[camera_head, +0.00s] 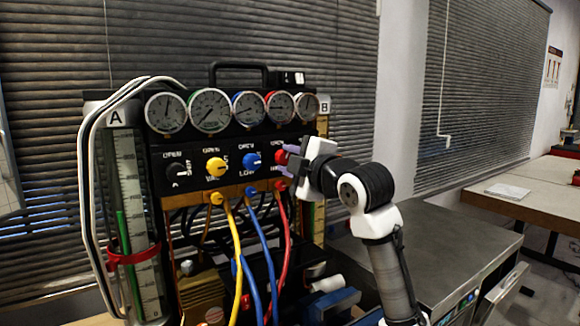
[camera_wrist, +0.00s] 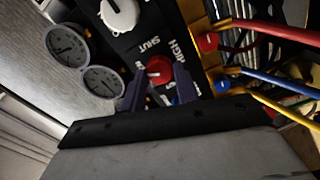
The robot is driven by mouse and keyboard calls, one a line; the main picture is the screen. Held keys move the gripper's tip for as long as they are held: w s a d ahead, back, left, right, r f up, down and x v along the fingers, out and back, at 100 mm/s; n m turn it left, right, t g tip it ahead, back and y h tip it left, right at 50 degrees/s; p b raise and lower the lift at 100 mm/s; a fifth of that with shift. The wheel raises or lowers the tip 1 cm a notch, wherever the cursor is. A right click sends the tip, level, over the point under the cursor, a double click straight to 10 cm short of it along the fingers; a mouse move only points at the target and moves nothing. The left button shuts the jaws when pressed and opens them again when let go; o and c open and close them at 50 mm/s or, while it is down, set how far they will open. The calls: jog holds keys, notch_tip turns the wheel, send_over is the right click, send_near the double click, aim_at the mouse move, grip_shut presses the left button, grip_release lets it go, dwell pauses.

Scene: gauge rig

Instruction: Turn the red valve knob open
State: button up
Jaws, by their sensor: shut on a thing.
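In the wrist view the words SHUT and HIGH show near the knob.
A yellow knob (camera_head: 216,167), a blue knob (camera_head: 252,161) and a black knob (camera_head: 177,170) sit left of the red one. Several gauges (camera_head: 210,110) line the top. Red (camera_head: 280,235), blue and yellow hoses hang below. A grey-topped cabinet (camera_head: 440,255) stands at right.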

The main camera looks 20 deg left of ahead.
jog(key=n+b, duration=0.1)
jog(key=n, duration=0.4)
dwell(0.6)
jog(key=o, duration=1)
jog(key=shift+c, duration=0.2)
jog(key=shift+s+d, duration=0.1)
jog(key=b+v, duration=0.3)
jog(key=v, duration=1)
jog(key=shift+s+d, duration=0.2)
jog(key=shift+d+f, duration=0.1)
